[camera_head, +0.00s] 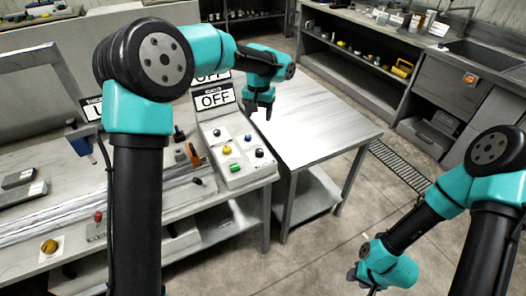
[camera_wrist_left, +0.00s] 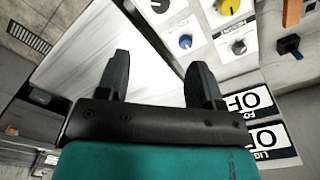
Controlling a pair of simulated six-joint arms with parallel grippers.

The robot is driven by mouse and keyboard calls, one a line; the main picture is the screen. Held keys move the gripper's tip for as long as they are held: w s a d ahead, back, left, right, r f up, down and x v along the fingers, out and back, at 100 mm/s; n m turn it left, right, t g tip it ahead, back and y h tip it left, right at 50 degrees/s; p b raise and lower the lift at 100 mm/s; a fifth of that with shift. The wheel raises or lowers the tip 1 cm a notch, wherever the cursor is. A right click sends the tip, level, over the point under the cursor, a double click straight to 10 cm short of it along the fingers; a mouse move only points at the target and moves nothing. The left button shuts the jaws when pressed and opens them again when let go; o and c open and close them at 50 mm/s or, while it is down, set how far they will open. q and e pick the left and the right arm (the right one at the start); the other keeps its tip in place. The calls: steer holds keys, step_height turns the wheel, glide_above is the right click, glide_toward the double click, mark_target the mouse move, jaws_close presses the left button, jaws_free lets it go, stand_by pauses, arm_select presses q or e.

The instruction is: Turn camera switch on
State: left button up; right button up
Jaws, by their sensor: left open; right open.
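The control panel (camera_head: 205,150) stands on the workbench's right end, with several knobs and two signs reading OFF (camera_head: 214,99). I cannot tell which control is the camera switch, as the small labels are unreadable. A yellow knob (camera_wrist_left: 228,6), a blue knob (camera_wrist_left: 185,41) and a black knob (camera_wrist_left: 238,47) show in the left wrist view, beyond the fingers. My left gripper (camera_head: 260,108) is open and empty, above and behind the panel's right side, touching nothing. My right gripper (camera_head: 366,280) is low at the bottom right, away from the panel, its fingertips hard to see.
A bare grey table (camera_head: 320,120) stands right of the panel. A red button (camera_head: 98,216) and yellow knob (camera_head: 49,246) sit at the bench's front left. Shelves and a sink stand at the back.

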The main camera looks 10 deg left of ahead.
mark_target(259, 150)
arm_select(q)
steer(key=shift+f, duration=0.1)
step_height(259, 150, down, 17)
steer(key=shift+f, duration=0.15)
stand_by(0.8)
steer(key=c, duration=0.9)
